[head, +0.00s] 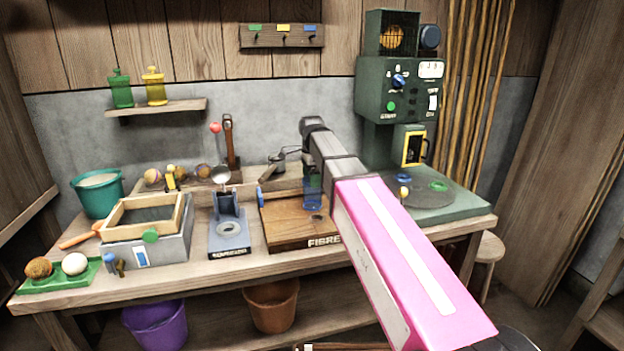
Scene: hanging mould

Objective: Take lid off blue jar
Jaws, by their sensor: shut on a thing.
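The blue jar (313,198) is see-through and stands upright on the wooden board marked FIBRE (285,230), near its back right. My arm passes over the bench from the lower right, and its wrist bends down above the jar. My gripper (311,171) is at the jar's top and is shut on the lid. The arm hides most of the fingers and the lid. I cannot tell whether the lid is seated on the jar or lifted.
A shelf (160,106) holds a green jar (121,88) and a yellow jar (154,86). A grey stand with a ladle (228,232) is left of the board. A green machine (385,95) stands right. A framed box (150,237) and a teal bucket (98,194) are left.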

